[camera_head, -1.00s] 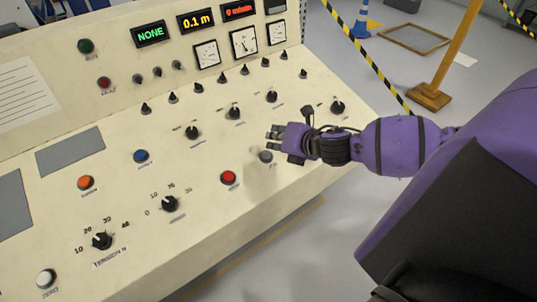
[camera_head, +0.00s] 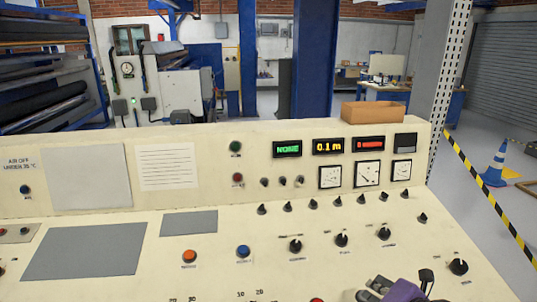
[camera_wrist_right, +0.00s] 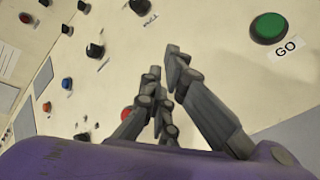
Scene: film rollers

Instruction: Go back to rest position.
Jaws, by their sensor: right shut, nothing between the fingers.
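My right gripper (camera_head: 373,289), dark grey fingers on a purple wrist, shows at the bottom edge of the head view, over the lower right of the cream control console (camera_head: 110,215). In the right wrist view its fingers (camera_wrist_right: 164,68) are closed together with nothing between them. They appear above the panel, apart from the knobs and buttons. The rest of the right arm is cut off below the head view. My left gripper is in neither view.
The console carries black knobs (camera_head: 341,240), an orange button (camera_head: 189,256), a blue button (camera_head: 243,251) and a green GO button (camera_wrist_right: 269,28). A lit green display (camera_head: 287,149) reads NONE. A brown box (camera_head: 373,112) sits on top. A blue cone (camera_head: 497,165) stands right, beyond striped tape (camera_head: 487,193).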

